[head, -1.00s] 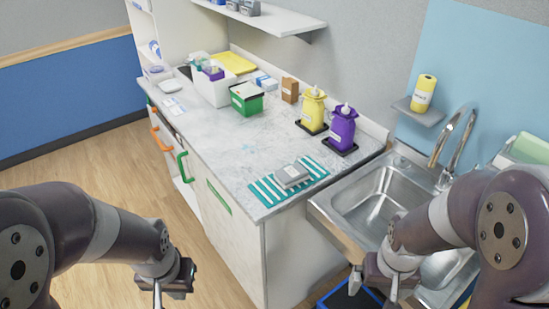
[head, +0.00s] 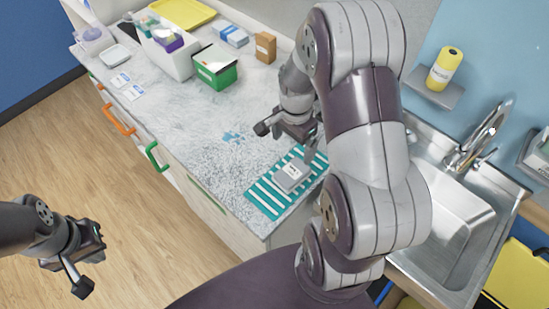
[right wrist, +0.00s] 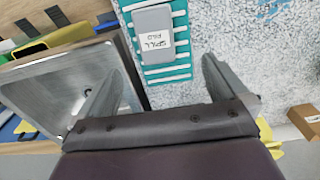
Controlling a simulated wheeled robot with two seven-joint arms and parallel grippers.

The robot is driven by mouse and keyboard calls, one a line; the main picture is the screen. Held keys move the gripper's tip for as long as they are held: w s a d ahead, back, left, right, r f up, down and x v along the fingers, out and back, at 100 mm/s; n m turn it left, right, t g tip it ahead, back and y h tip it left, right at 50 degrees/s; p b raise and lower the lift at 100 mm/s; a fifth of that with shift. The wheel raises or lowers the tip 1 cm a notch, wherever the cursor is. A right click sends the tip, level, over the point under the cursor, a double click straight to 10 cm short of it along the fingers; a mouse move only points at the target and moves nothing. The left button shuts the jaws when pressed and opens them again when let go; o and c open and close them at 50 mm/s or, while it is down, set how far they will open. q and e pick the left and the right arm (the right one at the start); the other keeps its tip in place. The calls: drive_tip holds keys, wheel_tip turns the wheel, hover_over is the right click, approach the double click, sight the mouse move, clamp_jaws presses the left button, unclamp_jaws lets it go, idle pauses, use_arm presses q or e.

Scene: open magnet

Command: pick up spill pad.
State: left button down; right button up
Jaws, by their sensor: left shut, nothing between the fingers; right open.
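The spill pad (head: 291,175) is a small grey block with a white label. It lies on a teal and white striped mat (head: 262,199) at the counter's front corner. The right wrist view shows the spill pad (right wrist: 152,22) at the top, its label reading "SPILL PAD" upside down, on the mat (right wrist: 168,74). My right gripper (head: 287,141) is open above the counter, just behind the pad; its spread fingers (right wrist: 163,66) are empty and apart from the pad. My left gripper (head: 84,284) is shut and empty over the floor at lower left.
A steel sink (head: 450,225) adjoins the counter on the right. A green box (head: 215,68), a white bin (head: 165,50) and a brown box (head: 265,47) stand at the back. A blue splotch (head: 233,137) marks the counter, which is otherwise clear left of the mat.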

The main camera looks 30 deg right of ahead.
wheel_tip(320, 180, down, 2)
drive_tip(key=s, duration=0.2)
drive_tip(key=p, duration=0.1)
hover_over(293, 171)
wheel_tip(293, 171, down, 5)
drive_tip(key=shift+w, duration=0.1)
drive_tip(key=f, duration=0.1)
drive_tip(key=f+p, duration=0.1)
drive_tip(key=f, duration=0.1)
drive_tip(key=f+p, duration=0.1)
drive_tip(key=f, duration=0.1)
drive_tip(key=shift+s+a, duration=0.1)
drive_tip(key=shift+s, duration=0.15)
drive_tip(key=shift+w+f, duration=0.15)
drive_tip(key=shift+f, duration=0.05)
drive_tip(key=c, duration=0.6)
use_arm(q)
drive_tip(key=r, duration=0.1)
drive_tip(key=s+r, duration=0.1)
drive_tip(key=r, duration=0.1)
use_arm(e)
drive_tip(key=c, duration=0.5)
